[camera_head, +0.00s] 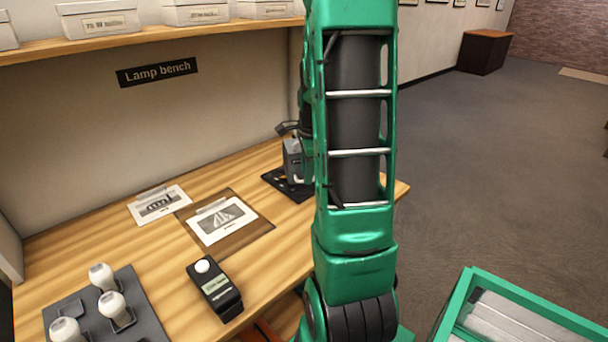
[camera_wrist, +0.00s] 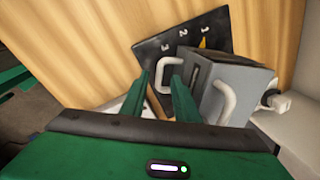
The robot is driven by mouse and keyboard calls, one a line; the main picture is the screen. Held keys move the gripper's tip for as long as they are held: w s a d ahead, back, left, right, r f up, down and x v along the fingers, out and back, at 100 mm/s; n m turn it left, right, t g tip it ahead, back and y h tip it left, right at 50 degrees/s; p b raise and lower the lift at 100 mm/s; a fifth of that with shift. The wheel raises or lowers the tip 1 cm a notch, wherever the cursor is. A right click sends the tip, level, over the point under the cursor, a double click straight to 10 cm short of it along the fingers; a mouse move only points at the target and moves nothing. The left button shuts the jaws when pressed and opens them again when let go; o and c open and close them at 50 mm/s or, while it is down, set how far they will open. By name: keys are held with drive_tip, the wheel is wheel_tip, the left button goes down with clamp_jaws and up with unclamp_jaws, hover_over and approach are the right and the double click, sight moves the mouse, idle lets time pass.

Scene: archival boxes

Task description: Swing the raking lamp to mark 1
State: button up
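The raking lamp is a grey box-shaped head (camera_wrist: 238,78) with pale curved handles, on a black plate (camera_wrist: 150,50) marked 3, 2 and 1. A yellow pointed shape (camera_wrist: 203,43) lies close by the 1, beside the lamp head. My gripper (camera_wrist: 162,76) has its two green fingers apart, with one pale handle (camera_wrist: 162,88) seen at the fingertips. I cannot tell whether they touch it. In the head view the lamp (camera_head: 292,160) stands on its plate at the bench's right end, partly behind my arm; my gripper is hidden there.
The wooden bench (camera_head: 160,275) also holds two picture cards (camera_head: 222,220) (camera_head: 150,208), a dark device with a white knob (camera_head: 214,288) and a grey tray (camera_head: 150,318) of white bulb-like pieces. A shelf of boxes is above. A green crate (camera_head: 535,308) is at lower right; open floor lies right.

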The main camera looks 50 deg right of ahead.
wheel_tip(320, 180, up, 9)
drive_tip(key=s+a, duration=0.1)
drive_tip(key=shift+s+r, duration=0.15)
drive_tip(key=shift+r, duration=0.05)
drive_tip(key=shift+a, duration=0.1)
idle(0.4)
